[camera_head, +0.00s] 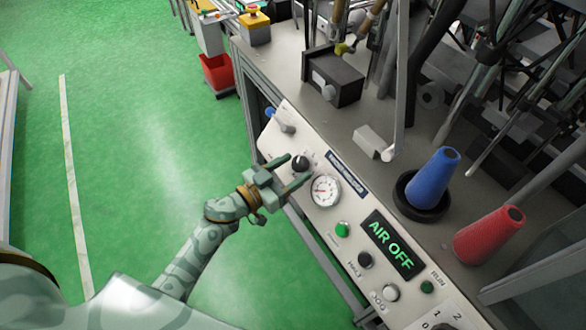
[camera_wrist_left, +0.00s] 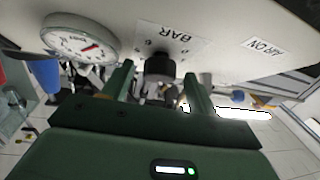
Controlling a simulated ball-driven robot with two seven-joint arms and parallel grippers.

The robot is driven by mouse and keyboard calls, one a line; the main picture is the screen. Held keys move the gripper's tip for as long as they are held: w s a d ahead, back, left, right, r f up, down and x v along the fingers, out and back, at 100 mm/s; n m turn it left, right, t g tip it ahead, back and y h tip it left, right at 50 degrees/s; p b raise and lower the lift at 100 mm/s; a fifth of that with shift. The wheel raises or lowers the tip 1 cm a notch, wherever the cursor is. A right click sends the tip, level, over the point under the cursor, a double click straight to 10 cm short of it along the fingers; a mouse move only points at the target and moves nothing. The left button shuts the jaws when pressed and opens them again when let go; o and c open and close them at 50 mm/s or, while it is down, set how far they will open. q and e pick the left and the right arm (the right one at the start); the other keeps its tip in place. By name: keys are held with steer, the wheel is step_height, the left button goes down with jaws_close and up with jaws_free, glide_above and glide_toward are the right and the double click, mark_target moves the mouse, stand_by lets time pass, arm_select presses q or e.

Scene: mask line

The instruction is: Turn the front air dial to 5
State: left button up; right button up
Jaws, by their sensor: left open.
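The air dial is a black round knob (camera_head: 300,163) on the sloped white front panel, beside the round pressure gauge (camera_head: 325,190). In the left wrist view the knob (camera_wrist_left: 160,66) sits by a scale marked BAR, and the gauge (camera_wrist_left: 80,38) with its red needle is to its left. My left gripper (camera_head: 298,171) is open, its fingers pointing at the panel. In the wrist view the left gripper (camera_wrist_left: 158,72) has one finger on each side of the knob; I cannot tell whether they touch it. The scale numbers are too small to read. My right gripper is not in view.
A display (camera_head: 392,244) reads AIR OFF. A green button (camera_head: 342,229), a black knob (camera_head: 365,260) and a numbered dial (camera_head: 445,326) are further along the panel. A blue cone (camera_head: 434,178) and a red cone (camera_head: 488,235) stand on the bench. The green floor at left is clear.

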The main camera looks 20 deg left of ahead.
arm_select(q)
steer(key=shift+w+d, duration=0.15)
steer(key=shift+w, duration=0.05)
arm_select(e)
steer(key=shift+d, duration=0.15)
arm_select(q)
steer(key=c, duration=1)
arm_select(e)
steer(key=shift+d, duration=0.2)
